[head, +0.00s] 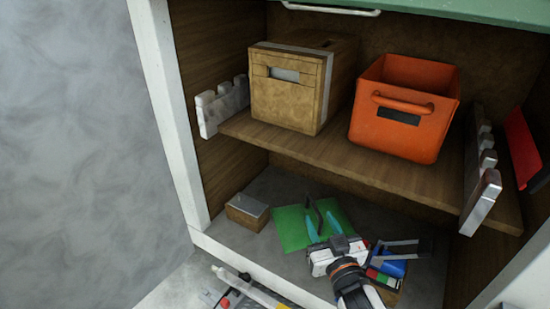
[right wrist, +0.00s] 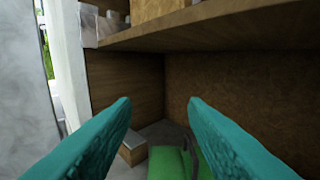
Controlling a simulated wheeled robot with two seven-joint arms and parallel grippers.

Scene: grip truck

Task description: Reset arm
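My right gripper (head: 323,226) reaches into the lower compartment of the wooden shelving in the head view. Its two teal fingers are wide apart with nothing between them. In the right wrist view the fingers (right wrist: 160,115) also stand open, one on each side. A green object (head: 290,230) lies on the compartment floor just behind the fingers, partly hidden by them. It shows low between the fingers in the right wrist view (right wrist: 168,163), with a dark curved part on it. I cannot make out my left gripper in the head view.
A cardboard box (head: 283,93) and an orange bin (head: 405,105) stand on the shelf (head: 300,150) above. A small brown box (head: 247,211) sits at the lower left. A blue item (head: 390,265) lies right of my gripper. White posts frame the opening.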

